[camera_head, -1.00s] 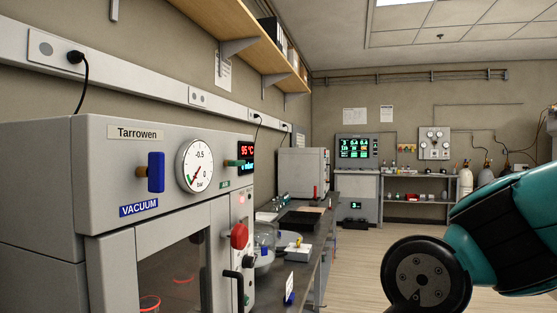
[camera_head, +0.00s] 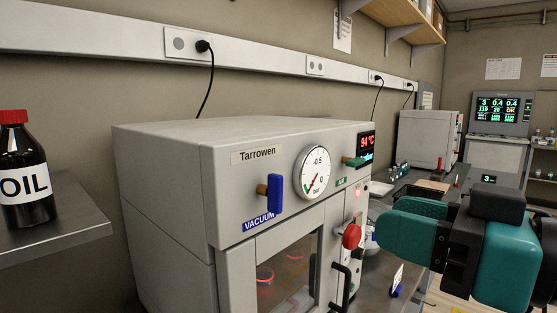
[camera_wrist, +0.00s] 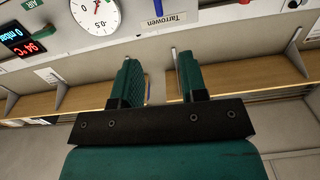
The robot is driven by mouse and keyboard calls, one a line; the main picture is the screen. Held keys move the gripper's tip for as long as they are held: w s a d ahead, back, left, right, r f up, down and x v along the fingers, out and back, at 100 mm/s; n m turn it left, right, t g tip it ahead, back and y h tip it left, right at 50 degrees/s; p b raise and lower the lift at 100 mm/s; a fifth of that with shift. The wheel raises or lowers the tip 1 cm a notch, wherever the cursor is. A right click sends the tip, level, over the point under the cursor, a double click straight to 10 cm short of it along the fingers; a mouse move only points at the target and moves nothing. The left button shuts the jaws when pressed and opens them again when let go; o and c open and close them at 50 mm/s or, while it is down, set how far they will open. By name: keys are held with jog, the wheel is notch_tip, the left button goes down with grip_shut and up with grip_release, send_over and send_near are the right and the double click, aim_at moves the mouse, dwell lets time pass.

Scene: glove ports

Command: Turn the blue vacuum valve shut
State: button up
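The blue vacuum valve (camera_head: 275,194) is an upright blue lever on a brass stem, above the blue VACUUM label (camera_head: 259,222) on the grey Tarrowen oven (camera_head: 230,185). A sliver of the blue valve also shows at the top edge of the wrist view (camera_wrist: 186,2), which is upside down. My teal gripper (camera_head: 390,217) is in front of the oven, to the right of the valve and apart from it. In the wrist view its two fingers (camera_wrist: 156,68) are spread, with nothing between them.
The round gauge (camera_head: 314,172), green AIR valve (camera_head: 354,162) and red door knob (camera_head: 351,236) sit right of the blue valve. A black oven door handle (camera_head: 341,287) juts out below. An oil bottle (camera_head: 24,172) stands on a shelf at left.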

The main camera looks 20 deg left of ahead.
aim_at(281, 186)
jog(key=p+x, duration=1)
jog(key=x, duration=0.1)
jog(key=p+x, duration=0.5)
jog(key=shift+w+r+p, duration=0.25)
jog(key=shift+r+p, duration=0.1)
jog(key=shift+r, duration=0.05)
jog(key=shift+w+a+f, duration=0.2)
jog(key=shift+a, duration=0.3)
grip_shut()
